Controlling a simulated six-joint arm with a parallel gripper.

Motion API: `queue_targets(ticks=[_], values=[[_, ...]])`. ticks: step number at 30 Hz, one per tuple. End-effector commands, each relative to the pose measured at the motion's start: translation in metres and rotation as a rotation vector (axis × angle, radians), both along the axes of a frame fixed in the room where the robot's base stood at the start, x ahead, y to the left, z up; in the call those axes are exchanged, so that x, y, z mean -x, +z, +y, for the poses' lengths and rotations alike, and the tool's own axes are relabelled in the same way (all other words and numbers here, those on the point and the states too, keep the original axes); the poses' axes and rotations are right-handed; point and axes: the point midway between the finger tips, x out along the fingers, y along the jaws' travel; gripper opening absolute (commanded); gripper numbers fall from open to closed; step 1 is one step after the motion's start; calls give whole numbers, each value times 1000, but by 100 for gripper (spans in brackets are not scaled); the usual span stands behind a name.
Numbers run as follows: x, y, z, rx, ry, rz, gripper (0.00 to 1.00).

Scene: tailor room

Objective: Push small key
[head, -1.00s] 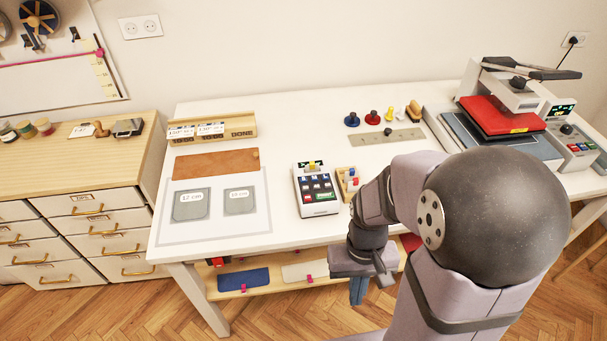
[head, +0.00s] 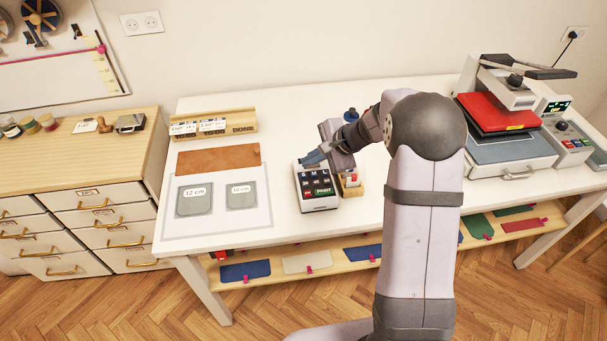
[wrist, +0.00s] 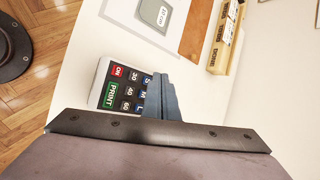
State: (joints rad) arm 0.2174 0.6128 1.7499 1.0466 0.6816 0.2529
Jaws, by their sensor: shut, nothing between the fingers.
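The keypad device (head: 318,203) is a white box with a dark key panel, standing near the front of the white table. In the wrist view its keys (wrist: 128,88) show letters, numbers, a red ON key (wrist: 117,71) and a green PRINT key (wrist: 110,95). The small S key (wrist: 148,79) lies at the end of the letter row, close beside my fingers and partly covered by them. My gripper (head: 310,160) is shut and empty, its blue fingertips at the back edge of the device. The wrist view shows the fingers (wrist: 158,80) over that edge; contact is unclear.
A small wooden holder (head: 352,188) stands right of the device, partly behind my wrist. A mat (head: 215,225) with two grey templates and a brown board (head: 217,159) lie left. A wooden rack (head: 240,121) stands behind, and a red heat press (head: 497,114) at right.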

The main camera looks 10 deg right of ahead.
Motion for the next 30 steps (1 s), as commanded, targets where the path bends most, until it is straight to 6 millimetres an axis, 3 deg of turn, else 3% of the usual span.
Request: queue_targets(ticks=[3, 6, 30], values=[[-24, 21, 2, -91, -124, -21, 0], [-32, 28, 3, -166, -220, -1, 0], [-32, 20, 2, -202, -282, 39, 0]])
